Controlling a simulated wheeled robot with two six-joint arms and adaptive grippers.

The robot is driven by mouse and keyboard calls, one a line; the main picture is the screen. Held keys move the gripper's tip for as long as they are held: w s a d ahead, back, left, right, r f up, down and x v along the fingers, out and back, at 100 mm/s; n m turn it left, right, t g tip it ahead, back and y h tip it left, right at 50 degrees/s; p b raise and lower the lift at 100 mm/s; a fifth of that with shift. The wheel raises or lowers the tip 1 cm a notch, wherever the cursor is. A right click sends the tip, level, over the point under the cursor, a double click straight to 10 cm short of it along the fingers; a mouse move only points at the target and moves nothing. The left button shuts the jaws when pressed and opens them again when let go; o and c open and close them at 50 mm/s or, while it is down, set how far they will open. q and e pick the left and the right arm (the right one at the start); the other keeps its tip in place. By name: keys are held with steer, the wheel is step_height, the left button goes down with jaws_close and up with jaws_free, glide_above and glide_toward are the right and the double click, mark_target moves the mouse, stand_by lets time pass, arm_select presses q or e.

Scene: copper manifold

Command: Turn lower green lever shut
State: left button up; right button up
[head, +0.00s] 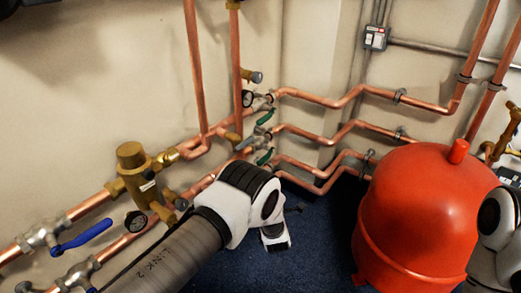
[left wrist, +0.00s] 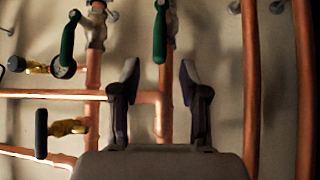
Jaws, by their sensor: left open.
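Several green levers sit on the copper pipes near the wall corner in the head view. The lowest green lever (head: 265,157) is just above my left arm, and an upper green lever (head: 265,117) is higher up. In the left wrist view, one green lever (left wrist: 160,32) lies ahead of and between the fingertips of my left gripper (left wrist: 159,82), apart from them. Another green lever (left wrist: 70,40) is to its left. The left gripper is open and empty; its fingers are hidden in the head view. My right gripper is out of view.
A red tank (head: 415,215) stands on the blue floor to the right. Copper pipes (left wrist: 250,90) run close beside my left gripper.

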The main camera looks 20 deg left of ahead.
mark_target(263, 158)
arm_select(q)
steer(key=b+x, duration=0.1)
steer(key=x, duration=0.1)
steer(key=b+x, duration=0.1)
steer(key=x, duration=0.2)
steer(key=b+x, duration=0.2)
steer(key=x, duration=0.1)
steer(key=shift+f, duration=0.3)
steer(key=shift+w+a+r, duration=0.25)
steer(key=shift+w+r, duration=0.05)
steer(key=shift+w, duration=0.15)
jaws_close()
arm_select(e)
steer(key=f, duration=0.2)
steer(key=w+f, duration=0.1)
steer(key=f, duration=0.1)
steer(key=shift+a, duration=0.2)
